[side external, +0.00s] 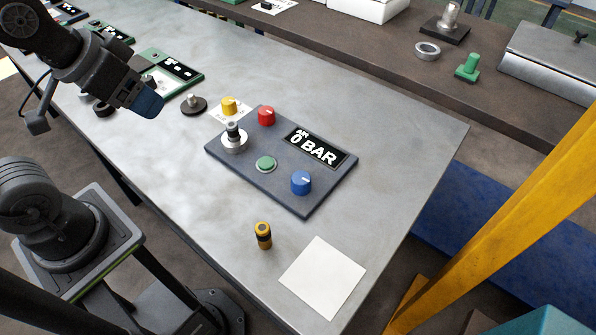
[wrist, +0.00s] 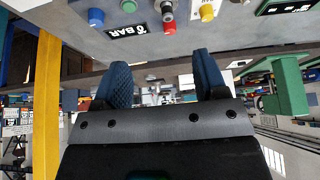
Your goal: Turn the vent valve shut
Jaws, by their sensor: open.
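A dark blue-grey control panel (side external: 230,161) lies on the grey bench. It carries a red knob (side external: 266,116), a blue knob (side external: 301,183), a green button (side external: 265,164), a silver fitting with a dark top (side external: 234,138) and a display (side external: 315,147) reading "AIR 0 BAR". I see no label telling which knob is the vent valve. My gripper (side external: 147,102) is raised over the bench, left of the panel and apart from it. In the wrist view its two blue fingers (wrist: 164,82) are spread with nothing between them. The red knob (wrist: 169,27) and blue knob (wrist: 96,17) show beyond them.
A yellow knob (side external: 229,105) on a white card and a dark round base with a silver post (side external: 193,103) stand left of the panel. A yellow-black cylinder (side external: 263,235) and a white sheet (side external: 323,277) are in front. A yellow post (side external: 510,205) rises at right.

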